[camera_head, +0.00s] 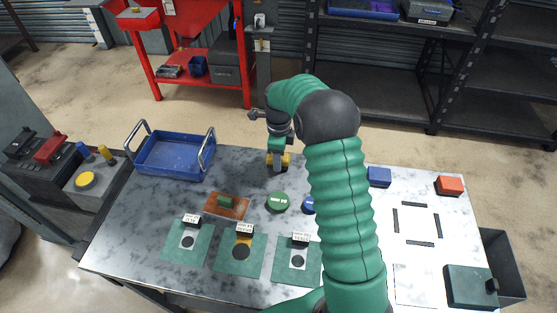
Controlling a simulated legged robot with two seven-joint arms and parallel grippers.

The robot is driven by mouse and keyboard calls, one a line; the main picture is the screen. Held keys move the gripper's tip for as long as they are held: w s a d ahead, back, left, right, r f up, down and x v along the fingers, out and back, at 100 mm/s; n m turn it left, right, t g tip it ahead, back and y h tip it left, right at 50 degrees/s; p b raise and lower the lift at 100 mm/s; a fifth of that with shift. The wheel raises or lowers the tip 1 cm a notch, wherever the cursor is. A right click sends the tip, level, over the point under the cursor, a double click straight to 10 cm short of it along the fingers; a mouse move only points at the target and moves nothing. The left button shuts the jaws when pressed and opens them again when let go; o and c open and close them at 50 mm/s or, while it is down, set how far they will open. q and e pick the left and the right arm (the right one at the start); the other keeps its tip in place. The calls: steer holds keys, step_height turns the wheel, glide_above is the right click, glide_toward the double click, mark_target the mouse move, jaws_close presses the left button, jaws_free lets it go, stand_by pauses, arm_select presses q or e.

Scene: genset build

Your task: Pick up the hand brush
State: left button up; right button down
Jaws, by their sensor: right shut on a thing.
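My right gripper (278,166) reaches over the far middle edge of the table, pointing down. It is shut on a small yellow thing (286,160), which shows on both sides of the grey fingers. The fingers hide its middle, and I cannot tell for sure that it is the hand brush. I cannot tell whether it touches the table. No other brush is clearly visible. My left gripper is not in view.
A blue tray (174,158) with raised handles stands at the table's far left. A brown board (238,209) bears a green block. Green mats (186,253) with labels lie in front. A green disc (277,202) lies near the middle. My right arm hides some of the table.

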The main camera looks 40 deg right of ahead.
step_height(320, 180, up, 3)
steer(key=shift+f, duration=0.2)
steer(key=s+a, duration=0.3)
steer(key=s, duration=0.1)
steer(key=s+a+r, duration=0.1)
steer(key=s+a, duration=0.2)
steer(key=s, duration=0.1)
steer(key=s+a, duration=0.3)
steer(key=s, duration=0.2)
steer(key=shift+a+r+b, duration=0.25)
steer(key=shift+a+b, duration=0.1)
steer(key=shift+w, duration=0.1)
